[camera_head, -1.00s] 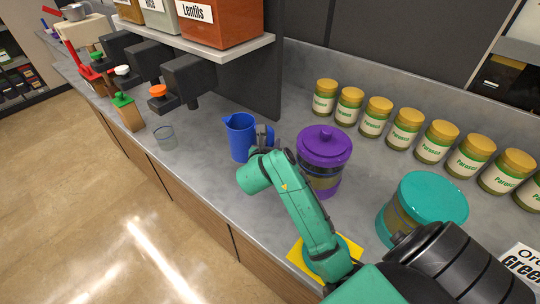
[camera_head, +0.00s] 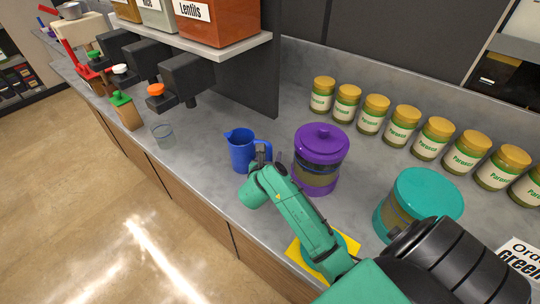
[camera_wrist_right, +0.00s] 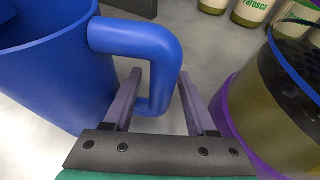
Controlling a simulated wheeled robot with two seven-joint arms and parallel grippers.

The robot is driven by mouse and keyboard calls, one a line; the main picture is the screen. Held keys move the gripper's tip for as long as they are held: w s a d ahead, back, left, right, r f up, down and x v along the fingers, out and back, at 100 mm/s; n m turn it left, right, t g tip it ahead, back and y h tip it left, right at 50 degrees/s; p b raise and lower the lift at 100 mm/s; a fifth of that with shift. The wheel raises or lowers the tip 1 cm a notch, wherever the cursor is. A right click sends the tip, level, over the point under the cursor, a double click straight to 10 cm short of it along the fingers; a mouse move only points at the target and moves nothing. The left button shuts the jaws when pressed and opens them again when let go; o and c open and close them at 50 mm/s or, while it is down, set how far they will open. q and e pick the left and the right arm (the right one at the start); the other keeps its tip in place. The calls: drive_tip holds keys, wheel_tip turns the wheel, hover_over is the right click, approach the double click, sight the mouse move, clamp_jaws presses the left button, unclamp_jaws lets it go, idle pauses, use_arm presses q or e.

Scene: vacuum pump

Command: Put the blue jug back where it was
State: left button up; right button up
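The blue jug (camera_head: 240,152) stands upright on the grey counter, left of the purple-lidded jar, and appears to rest on it. Its handle (camera_head: 264,148) points right. In the right wrist view the jug (camera_wrist_right: 45,75) fills the left side, its handle (camera_wrist_right: 165,55) reaching toward the fingers. My right gripper (camera_wrist_right: 160,95) is open, with one finger on each side of the handle's lower part and a gap at the right finger. In the head view my right gripper (camera_head: 260,166) is just in front of the handle, partly hidden by its wrist. My left gripper is out of view.
The purple-lidded jar (camera_head: 320,147) stands close to the right of my gripper. A teal-lidded jar (camera_head: 415,205) is farther right, and several Parosca jars (camera_head: 401,127) line the back. A clear glass (camera_head: 164,136) stands left of the jug. A dispenser shelf (camera_head: 215,50) overhangs at the upper left.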

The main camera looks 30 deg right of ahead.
drive_tip(key=shift+r, duration=0.15)
drive_tip(key=b+v, duration=0.3)
drive_tip(key=v, duration=0.8)
drive_tip(key=shift+s+a+r, duration=0.1)
drive_tip(key=shift+s+a, duration=0.15)
drive_tip(key=shift+a, duration=0.05)
drive_tip(key=shift+r, duration=0.1)
